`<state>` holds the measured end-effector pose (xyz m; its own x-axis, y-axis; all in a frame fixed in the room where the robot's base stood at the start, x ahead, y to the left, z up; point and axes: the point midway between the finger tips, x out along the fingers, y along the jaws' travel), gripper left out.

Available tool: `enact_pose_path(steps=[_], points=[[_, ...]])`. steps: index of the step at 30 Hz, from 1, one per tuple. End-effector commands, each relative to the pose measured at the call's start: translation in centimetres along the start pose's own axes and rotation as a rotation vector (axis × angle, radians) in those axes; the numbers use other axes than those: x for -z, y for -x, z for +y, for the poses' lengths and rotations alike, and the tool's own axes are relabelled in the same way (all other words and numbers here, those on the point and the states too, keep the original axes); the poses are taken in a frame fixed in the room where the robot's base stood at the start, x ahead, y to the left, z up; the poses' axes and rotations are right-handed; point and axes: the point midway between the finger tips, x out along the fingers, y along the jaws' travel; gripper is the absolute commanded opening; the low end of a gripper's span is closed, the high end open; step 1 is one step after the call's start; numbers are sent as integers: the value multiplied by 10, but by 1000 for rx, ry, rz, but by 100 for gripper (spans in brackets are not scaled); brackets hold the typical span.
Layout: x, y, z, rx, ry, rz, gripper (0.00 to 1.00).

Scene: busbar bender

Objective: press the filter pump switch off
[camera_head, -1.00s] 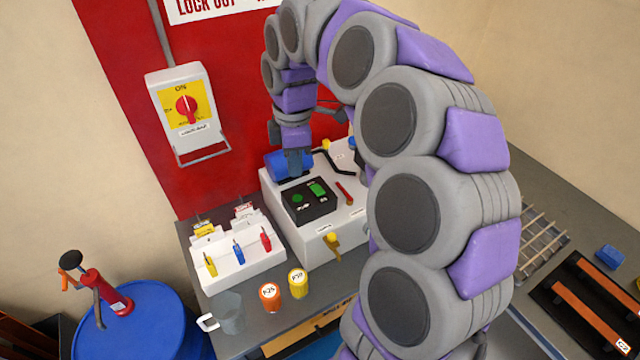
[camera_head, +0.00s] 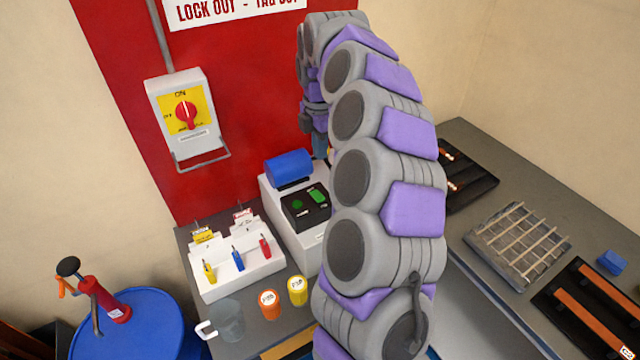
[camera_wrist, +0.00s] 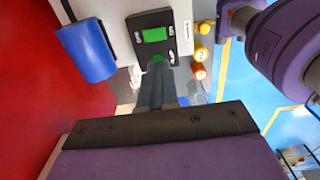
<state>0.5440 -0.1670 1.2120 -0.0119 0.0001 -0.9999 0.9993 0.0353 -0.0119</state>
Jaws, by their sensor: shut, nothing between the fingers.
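A black switch panel (camera_head: 306,205) with a green rocker and a round green button sits on top of the white machine box (camera_head: 272,210). It also shows in the wrist view (camera_wrist: 170,35), with the green rocker (camera_wrist: 153,34) clear and the round green button (camera_wrist: 157,58) just beyond my fingertips. Its labels are too small to read, so I cannot tell which is the filter pump switch. My gripper (camera_wrist: 157,66) is shut and empty, pointing toward the panel; contact is not visible. In the head view my gripper (camera_head: 320,148) is partly hidden by my arm.
A white tag tray (camera_head: 238,270), orange cup (camera_head: 269,304), yellow cup (camera_head: 298,290) and clear mug (camera_head: 229,320) are in front. A red isolator switch (camera_head: 186,113) is on the wall.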

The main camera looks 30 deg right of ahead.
Motion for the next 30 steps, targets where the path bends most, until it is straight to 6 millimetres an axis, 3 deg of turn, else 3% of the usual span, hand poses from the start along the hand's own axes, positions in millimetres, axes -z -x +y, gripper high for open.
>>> enact_pose_path(steps=[30], points=[[1, 6, 15, 1, -1, 0, 0]])
